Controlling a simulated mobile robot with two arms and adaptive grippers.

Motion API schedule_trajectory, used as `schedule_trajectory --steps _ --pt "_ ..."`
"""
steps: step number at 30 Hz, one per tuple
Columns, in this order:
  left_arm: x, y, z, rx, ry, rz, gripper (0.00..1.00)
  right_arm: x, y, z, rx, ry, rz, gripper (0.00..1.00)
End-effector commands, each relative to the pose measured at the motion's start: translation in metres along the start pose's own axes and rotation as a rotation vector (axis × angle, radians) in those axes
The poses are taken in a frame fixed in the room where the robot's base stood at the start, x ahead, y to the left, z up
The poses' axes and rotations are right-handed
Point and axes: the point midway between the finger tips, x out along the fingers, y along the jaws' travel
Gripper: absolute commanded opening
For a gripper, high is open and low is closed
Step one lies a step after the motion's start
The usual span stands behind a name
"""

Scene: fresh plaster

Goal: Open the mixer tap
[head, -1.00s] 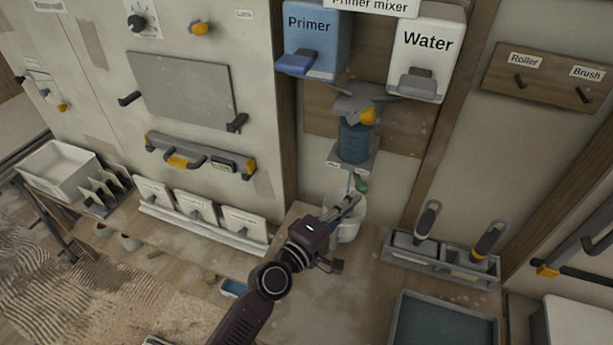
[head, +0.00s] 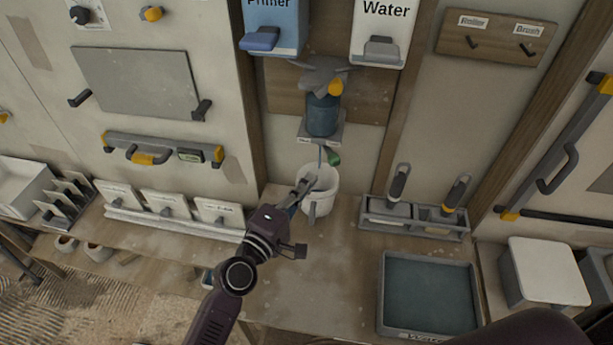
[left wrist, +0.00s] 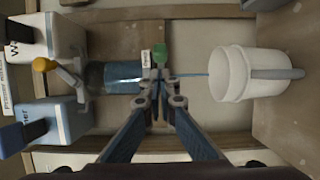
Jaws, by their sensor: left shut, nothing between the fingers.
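The mixer's blue cylinder (head: 322,117) hangs on the wall below the Primer and Water dispensers. Its tap has a green handle (head: 334,158), also seen in the left wrist view (left wrist: 160,52). A thin blue line, like a stream of liquid (left wrist: 193,75), runs from the tap to the white bucket (left wrist: 235,74). The bucket stands below the tap in the head view (head: 325,181). My left gripper (head: 307,182) is shut and empty, in front of the bucket's rim and below left of the handle. In the left wrist view its fingertips (left wrist: 155,90) appear close to the handle; contact is unclear.
The Water dispenser (head: 382,35) and Primer dispenser (head: 274,22) are above. A tool holder (head: 415,222) with two handled tools and a grey tray (head: 428,295) are on the right. The bench front is mostly clear.

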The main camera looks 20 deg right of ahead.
Motion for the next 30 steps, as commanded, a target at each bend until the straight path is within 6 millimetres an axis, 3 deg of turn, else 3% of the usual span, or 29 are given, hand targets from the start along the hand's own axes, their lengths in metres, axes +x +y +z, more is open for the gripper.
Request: schedule_trajectory --steps 6,13,17,30 --pt "-0.032 -0.001 0.024 -0.004 0.001 -0.001 0.00 0.001 -0.020 -0.005 0.006 0.006 -0.022 0.40" --pt "-0.059 -0.001 0.043 -0.001 0.002 -0.001 0.00 0.006 0.007 -0.001 -0.001 0.003 0.008 0.40" --pt "-0.066 0.000 0.048 0.000 0.002 0.000 0.00 0.006 0.010 -0.001 -0.001 0.002 0.012 0.40" --pt "-0.068 0.000 0.050 0.000 0.002 0.000 0.00 0.006 -0.011 -0.005 0.004 0.007 -0.012 0.40"
